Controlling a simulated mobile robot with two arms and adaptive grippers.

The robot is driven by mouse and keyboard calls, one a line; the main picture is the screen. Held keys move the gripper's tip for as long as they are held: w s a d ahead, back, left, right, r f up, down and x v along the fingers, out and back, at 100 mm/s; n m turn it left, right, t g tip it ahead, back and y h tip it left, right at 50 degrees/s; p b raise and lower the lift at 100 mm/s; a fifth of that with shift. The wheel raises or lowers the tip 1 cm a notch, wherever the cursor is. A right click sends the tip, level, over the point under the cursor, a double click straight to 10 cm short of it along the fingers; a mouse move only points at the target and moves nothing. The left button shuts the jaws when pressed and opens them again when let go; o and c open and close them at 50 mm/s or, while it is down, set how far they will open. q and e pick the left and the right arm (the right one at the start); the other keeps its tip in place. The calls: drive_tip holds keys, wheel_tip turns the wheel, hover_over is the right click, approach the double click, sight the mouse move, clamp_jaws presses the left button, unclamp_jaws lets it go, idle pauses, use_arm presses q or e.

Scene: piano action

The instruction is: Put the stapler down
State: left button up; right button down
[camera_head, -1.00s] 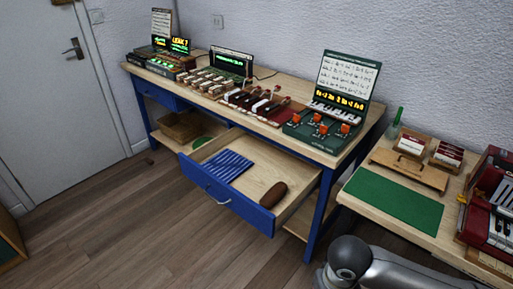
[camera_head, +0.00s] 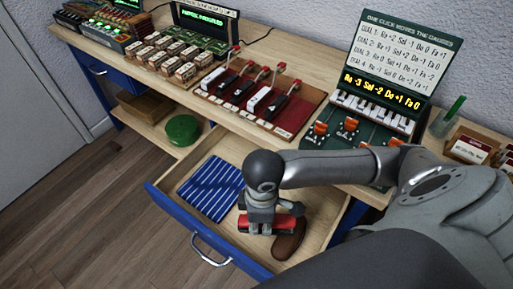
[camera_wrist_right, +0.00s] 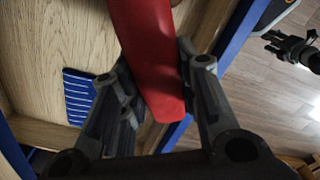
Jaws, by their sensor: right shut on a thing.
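The red stapler (camera_head: 268,224) is held in my right gripper (camera_head: 262,222), above the open drawer (camera_head: 165,202) of the blue bench. In the right wrist view, the fingers of that gripper (camera_wrist_right: 160,95) are shut on the sides of the red stapler (camera_wrist_right: 150,50). Whether the stapler touches the drawer floor is not clear. A dark gripper, seemingly my left one (camera_wrist_right: 300,50), shows small at the right of the wrist view, away over the floor; its jaws are not clear.
In the drawer, a blue striped mat (camera_head: 211,188) lies left of the stapler. A brown oblong thing (camera_head: 289,242) lies right beside and partly under it. A green round thing (camera_head: 183,129) is on the lower shelf. Lever devices (camera_head: 262,98) and a small keyboard (camera_head: 372,112) stand on the bench.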

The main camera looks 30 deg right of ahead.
drive_tip(key=shift+s+a+n, duration=0.1)
drive_tip(key=shift+s+n, duration=0.5)
drive_tip(key=shift+n, duration=0.6)
drive_tip(key=w+d+f, duration=0.2)
drive_tip(key=w+f, duration=0.1)
drive_tip(key=w, duration=0.1)
drive_tip(key=w+d+f+b, duration=0.1)
drive_tip(key=w+d+f, duration=0.1)
drive_tip(key=w+f, duration=0.1)
drive_tip(key=w+d+f, duration=0.2)
drive_tip(key=w+f, duration=0.1)
drive_tip(key=w, duration=0.2)
drive_tip(key=shift+b, duration=0.3)
drive_tip(key=shift+w+d+f, duration=0.15)
drive_tip(key=shift+w+f, duration=0.05)
drive_tip(key=shift+f, duration=0.15)
use_arm(q)
drive_tip(key=shift+s+a+f, duration=0.1)
drive_tip(key=shift+s+f, duration=0.1)
drive_tip(key=shift+f, duration=0.4)
drive_tip(key=shift+s+f, duration=0.2)
drive_tip(key=shift+f, duration=0.35)
use_arm(e)
drive_tip(key=shift+f+n, duration=0.3)
drive_tip(key=shift+f, duration=1.3)
drive_tip(key=shift+f, duration=0.15)
drive_tip(key=c, duration=1.1)
unclamp_jaws()
use_arm(q)
drive_tip(key=shift+s, duration=0.1)
